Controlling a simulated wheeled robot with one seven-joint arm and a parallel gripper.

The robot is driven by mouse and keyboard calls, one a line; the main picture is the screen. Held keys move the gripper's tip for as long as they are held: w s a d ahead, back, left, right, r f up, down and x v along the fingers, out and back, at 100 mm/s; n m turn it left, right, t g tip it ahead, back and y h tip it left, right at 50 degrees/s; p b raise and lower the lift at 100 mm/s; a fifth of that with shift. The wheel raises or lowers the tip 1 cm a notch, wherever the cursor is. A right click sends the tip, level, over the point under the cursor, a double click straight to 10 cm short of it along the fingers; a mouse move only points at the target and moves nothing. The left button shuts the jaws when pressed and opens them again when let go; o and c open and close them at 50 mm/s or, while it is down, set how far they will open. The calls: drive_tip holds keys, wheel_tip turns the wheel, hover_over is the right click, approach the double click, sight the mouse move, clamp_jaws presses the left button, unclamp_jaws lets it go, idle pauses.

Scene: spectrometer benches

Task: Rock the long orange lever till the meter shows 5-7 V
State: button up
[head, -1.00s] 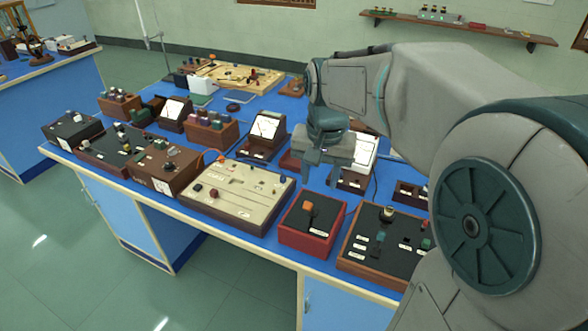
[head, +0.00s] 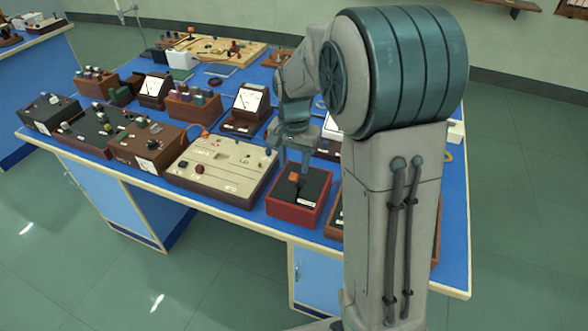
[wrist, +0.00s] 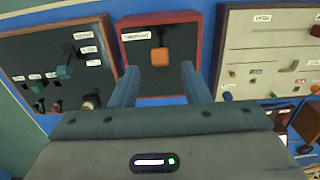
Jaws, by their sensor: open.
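An orange-capped lever (head: 294,178) stands on the black top of a red box (head: 298,212) at the front of the bench. In the wrist view the orange cap (wrist: 160,57) shows from above. My gripper (head: 293,162) is open and points down over the red box. In the wrist view its fingertips (wrist: 160,74) lie left and right of the cap, with gaps on both sides; I cannot tell their height above it. A white-faced meter (head: 250,99) stands behind the beige panel, and another (head: 155,88) stands further left. Their readings are too small to tell.
The beige panel (head: 245,190) is close left of the red box. A brown-framed black panel (wrist: 60,50) is close on its other side, mostly hidden by my arm in the head view. A third white-faced meter (head: 333,124) is partly hidden behind my gripper.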

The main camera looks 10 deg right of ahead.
sight(294, 173)
drive_tip(key=shift+f, duration=1.85)
clamp_jaws()
drive_tip(key=shift+r, duration=0.1)
